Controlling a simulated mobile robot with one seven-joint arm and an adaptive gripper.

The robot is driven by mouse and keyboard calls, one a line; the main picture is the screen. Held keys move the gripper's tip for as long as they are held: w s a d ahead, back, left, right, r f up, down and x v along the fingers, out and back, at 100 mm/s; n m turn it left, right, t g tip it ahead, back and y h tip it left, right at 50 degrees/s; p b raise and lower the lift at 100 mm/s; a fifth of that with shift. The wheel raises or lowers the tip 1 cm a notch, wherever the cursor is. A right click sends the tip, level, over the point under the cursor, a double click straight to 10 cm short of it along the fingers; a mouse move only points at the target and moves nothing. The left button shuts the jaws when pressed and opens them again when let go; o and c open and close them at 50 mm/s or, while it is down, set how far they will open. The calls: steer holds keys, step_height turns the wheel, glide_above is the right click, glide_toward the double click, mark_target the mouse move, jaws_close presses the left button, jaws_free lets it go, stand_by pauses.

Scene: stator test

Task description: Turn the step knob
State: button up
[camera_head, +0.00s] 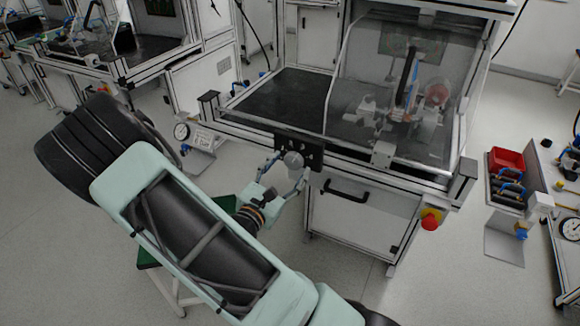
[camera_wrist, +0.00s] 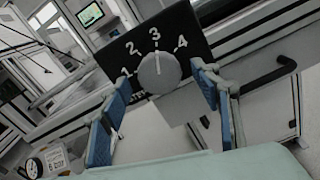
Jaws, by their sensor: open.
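The step knob (camera_wrist: 159,72) is a round grey disc with a white pointer line on a black panel (camera_wrist: 186,32) marked 1, 2, 3 and 4. In the wrist view the line points up toward the 3. In the head view the knob (camera_head: 293,159) sits on the front edge of the test bench, partly beside my fingers. My gripper (camera_wrist: 167,110) is open, with one blue-padded finger to the left of the knob and one to the right. The fingertips reach close to the knob's sides; I cannot tell whether they touch it.
The bench cabinet (camera_head: 355,225) stands below the panel, with a black handle (camera_head: 346,191). A red emergency button (camera_head: 430,221) sits on its right side. A gauge (camera_head: 182,131) is left of the bench. A green-topped stool (camera_head: 147,256) is partly hidden under my arm. A red bin (camera_head: 506,159) is at right.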

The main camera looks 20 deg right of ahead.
steer(key=shift+w+d, duration=0.3)
steer(key=shift+d, duration=0.05)
steer(key=shift+c, duration=0.2)
steer(key=c, duration=1.1)
steer(key=shift+p, duration=0.3)
steer(key=n+p, duration=0.1)
steer(key=n, duration=0.1)
steer(key=n+p, duration=0.1)
steer(key=p, duration=0.1)
steer(key=shift+r+n+p, duration=0.2)
steer(key=shift+n+p, duration=0.1)
steer(key=shift+n, duration=0.1)
steer(key=n+p, duration=0.4)
steer(key=shift+f+n, duration=0.15)
steer(key=shift+n, duration=0.25)
